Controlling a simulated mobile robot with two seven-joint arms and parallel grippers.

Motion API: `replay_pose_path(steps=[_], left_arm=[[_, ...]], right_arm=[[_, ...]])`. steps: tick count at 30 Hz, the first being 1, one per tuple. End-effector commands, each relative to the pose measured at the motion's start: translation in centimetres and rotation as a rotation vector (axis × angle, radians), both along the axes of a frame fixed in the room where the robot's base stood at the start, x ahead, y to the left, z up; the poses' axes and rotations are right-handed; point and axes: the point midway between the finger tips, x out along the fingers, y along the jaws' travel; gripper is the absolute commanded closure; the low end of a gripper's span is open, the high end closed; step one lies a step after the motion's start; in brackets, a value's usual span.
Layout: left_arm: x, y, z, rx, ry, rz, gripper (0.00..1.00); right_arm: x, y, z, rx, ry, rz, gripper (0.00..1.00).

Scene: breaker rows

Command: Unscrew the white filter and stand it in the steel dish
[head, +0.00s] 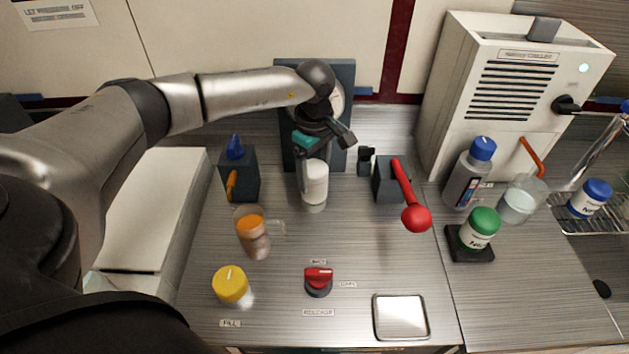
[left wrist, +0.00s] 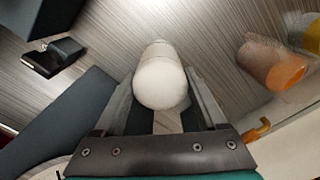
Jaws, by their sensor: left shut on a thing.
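The white filter (head: 315,182) is upright in front of the dark backing panel, with a greyer lower end. My left gripper (head: 312,163) reaches down from above and is shut on its upper part. In the left wrist view the white filter (left wrist: 162,80) sits between the two fingers (left wrist: 162,100). I cannot tell whether its lower end is still joined to a fitting or touches the bench. The square steel dish (head: 400,316) lies empty at the front right of the bench. My right gripper is not in view.
A red-knobbed lever (head: 411,205) stands right of the filter. A blue-topped block with an orange handle (head: 238,180) is left. Bare bench lies between lever and dish.

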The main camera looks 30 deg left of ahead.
Motion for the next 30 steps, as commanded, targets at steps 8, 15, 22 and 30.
replay_pose_path(steps=[8, 15, 22, 30], left_arm=[[0.1, 0.0, 1.4, 0.000, -0.002, 0.001, 0.84], [0.1, 0.0, 2.3, 0.000, -0.002, 0.001, 0.84], [0.1, 0.0, 3.3, 0.000, -0.002, 0.001, 0.84], [0.1, 0.0, 3.9, -0.001, -0.002, 0.001, 0.84]], right_arm=[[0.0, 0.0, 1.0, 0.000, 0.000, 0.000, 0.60], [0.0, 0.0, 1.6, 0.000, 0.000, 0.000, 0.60], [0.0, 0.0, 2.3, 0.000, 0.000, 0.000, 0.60], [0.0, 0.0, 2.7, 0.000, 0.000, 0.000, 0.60]])
